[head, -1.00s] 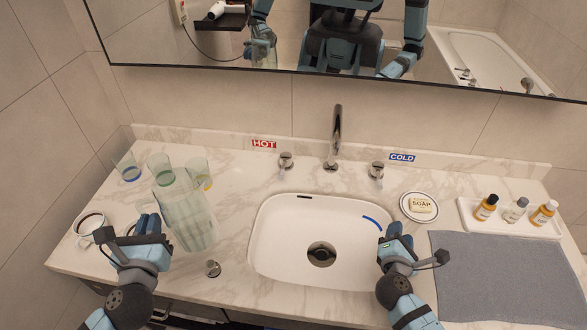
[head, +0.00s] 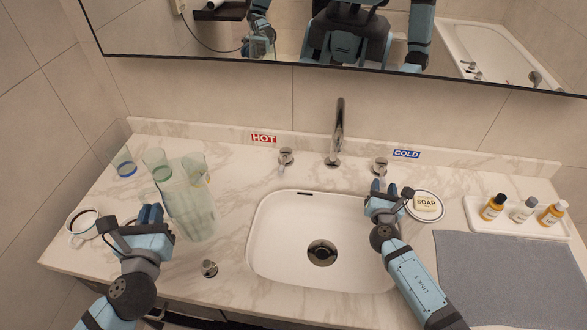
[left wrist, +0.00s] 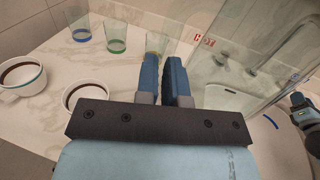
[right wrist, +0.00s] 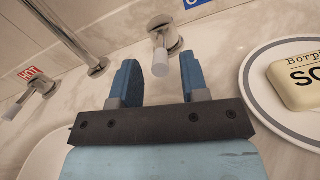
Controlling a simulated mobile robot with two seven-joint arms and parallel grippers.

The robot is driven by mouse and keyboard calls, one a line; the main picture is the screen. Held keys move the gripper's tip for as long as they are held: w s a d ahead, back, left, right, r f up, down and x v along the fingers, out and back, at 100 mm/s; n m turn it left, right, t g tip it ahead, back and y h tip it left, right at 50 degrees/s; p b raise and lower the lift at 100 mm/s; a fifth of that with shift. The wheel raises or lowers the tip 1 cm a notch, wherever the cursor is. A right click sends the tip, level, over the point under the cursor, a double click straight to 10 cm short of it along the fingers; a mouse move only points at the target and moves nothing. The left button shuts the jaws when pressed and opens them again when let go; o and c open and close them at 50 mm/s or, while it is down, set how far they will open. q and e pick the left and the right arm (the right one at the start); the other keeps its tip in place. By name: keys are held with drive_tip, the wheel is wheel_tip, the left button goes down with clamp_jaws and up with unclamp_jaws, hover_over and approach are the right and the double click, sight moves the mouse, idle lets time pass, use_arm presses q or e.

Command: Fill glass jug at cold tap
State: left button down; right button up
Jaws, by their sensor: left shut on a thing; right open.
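The clear glass jug (head: 193,218) is left of the sink in the head view and looks empty; I cannot tell if it touches the counter. My left gripper (head: 150,213) is shut at its left side, with the handle hidden; the jug also shows right of the fingers in the left wrist view (left wrist: 235,85). The cold tap's handle (head: 380,165) is right of the spout (head: 338,130), by the blue COLD label (head: 406,154). My right gripper (head: 382,188) is open just in front of it. In the right wrist view the handle (right wrist: 161,50) appears between the open fingers, beyond their tips.
The sink (head: 275,262) is empty. Several tumblers stand behind the jug, including a blue-based one (head: 123,163). A cup (head: 82,222) is at the left. A soap dish (head: 437,212) is close to my right gripper. A bottle tray (head: 480,216) and grey towel (head: 500,275) are at the right.

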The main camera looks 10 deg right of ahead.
sight(382, 174)
use_arm(q)
drive_tip(key=shift+r, duration=0.1)
use_arm(e)
drive_tip(key=shift+x, duration=1.05)
